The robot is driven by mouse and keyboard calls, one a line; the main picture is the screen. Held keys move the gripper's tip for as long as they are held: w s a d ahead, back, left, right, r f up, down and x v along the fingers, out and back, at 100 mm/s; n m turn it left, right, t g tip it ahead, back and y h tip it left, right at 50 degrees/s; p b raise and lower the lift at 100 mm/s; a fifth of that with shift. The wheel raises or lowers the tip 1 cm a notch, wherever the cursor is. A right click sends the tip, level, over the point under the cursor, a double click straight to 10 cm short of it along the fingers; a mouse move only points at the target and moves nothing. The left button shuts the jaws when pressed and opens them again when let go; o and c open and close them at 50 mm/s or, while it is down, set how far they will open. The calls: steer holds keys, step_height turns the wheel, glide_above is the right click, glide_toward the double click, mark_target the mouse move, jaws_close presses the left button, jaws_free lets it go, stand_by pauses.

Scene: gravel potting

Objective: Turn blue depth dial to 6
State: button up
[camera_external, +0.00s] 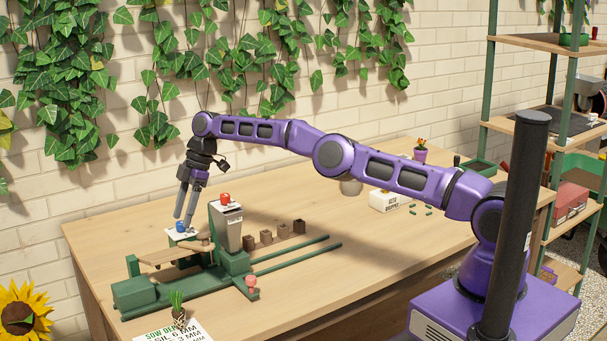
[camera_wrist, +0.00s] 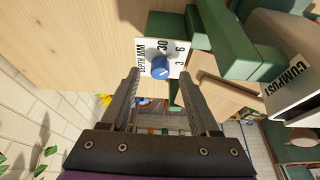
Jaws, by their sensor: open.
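The blue depth dial (camera_wrist: 160,67) sits on a white plate (camera_wrist: 142,46) printed "DEPTH MM" with the numbers 30, 6 and 3. A small white mark shows on the dial, but I cannot tell for sure which number it points to. In the external view the blue dial (camera_external: 181,228) is on the green seeding machine (camera_external: 135,293), low under my fingers. My gripper (camera_external: 184,222) points down and is open. In the wrist view its fingertips (camera_wrist: 159,76) stand apart on either side of the dial; I cannot tell whether they touch it.
A red knob (camera_external: 225,198) tops the grey hopper just right of my gripper. A compost box (camera_wrist: 297,90) is close at the right in the wrist view. Brown pots (camera_external: 266,237), a printed sow-depth sheet (camera_external: 170,331) and a seedling (camera_external: 177,305) are on the table.

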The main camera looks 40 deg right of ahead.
steer(key=p+v, duration=0.1)
steer(key=v, duration=0.9)
steer(key=shift+r, duration=0.2)
steer(key=shift+d, duration=0.15)
